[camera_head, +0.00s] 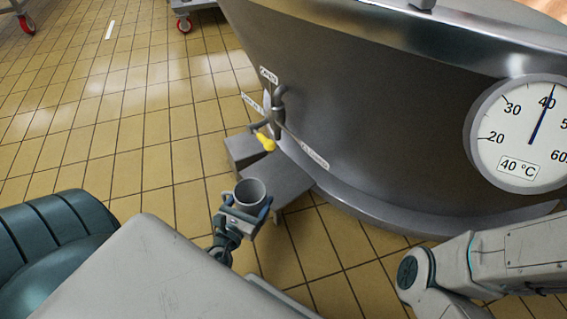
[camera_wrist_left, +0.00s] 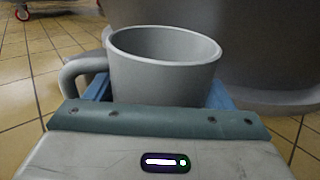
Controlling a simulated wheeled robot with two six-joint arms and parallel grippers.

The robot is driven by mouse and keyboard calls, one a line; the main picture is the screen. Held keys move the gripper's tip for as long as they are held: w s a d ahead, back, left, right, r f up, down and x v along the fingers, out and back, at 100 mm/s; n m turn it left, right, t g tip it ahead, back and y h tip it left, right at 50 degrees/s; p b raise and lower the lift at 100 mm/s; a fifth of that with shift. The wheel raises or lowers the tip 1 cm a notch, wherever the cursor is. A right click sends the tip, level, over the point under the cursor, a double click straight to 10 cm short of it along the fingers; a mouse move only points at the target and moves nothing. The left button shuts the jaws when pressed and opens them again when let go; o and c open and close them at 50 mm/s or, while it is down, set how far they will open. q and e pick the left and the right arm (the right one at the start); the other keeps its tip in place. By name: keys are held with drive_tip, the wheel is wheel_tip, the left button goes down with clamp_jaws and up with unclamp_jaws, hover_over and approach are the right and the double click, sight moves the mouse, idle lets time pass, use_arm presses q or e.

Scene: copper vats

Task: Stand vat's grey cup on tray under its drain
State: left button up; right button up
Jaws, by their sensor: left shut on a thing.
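The grey cup (camera_head: 250,191) is upright between the fingers of my left gripper (camera_head: 246,209), which is shut on it. In the left wrist view the cup (camera_wrist_left: 165,62) fills the middle, empty inside as far as I see, its handle to the left. The steel vat (camera_head: 370,95) stands behind it. The vat's drain (camera_head: 277,112) has a yellow-tipped lever (camera_head: 265,142). A grey tray (camera_head: 278,183) lies at the vat's foot below the drain. The cup is at the tray's near left edge in the picture; its height above the tray is unclear. My right gripper is not in view.
A round dial (camera_head: 522,134) reading about 40 °C is on the vat's right side. A grey block (camera_head: 243,150) sits beside the tray's far left end. Tiled floor (camera_head: 120,130) is clear to the left.

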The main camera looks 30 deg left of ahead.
use_arm(q)
drive_tip(key=w+a, duration=0.1)
drive_tip(key=w, duration=0.4)
drive_tip(key=w+f, duration=0.1)
drive_tip(key=w, duration=0.5)
drive_tip(key=w+a, duration=0.1)
drive_tip(key=w, duration=0.5)
drive_tip(key=shift+w+a+f+b, duration=0.15)
drive_tip(key=shift+a+f+b, duration=0.05)
drive_tip(key=shift+a+b, duration=0.1)
drive_tip(key=shift+r, duration=0.1)
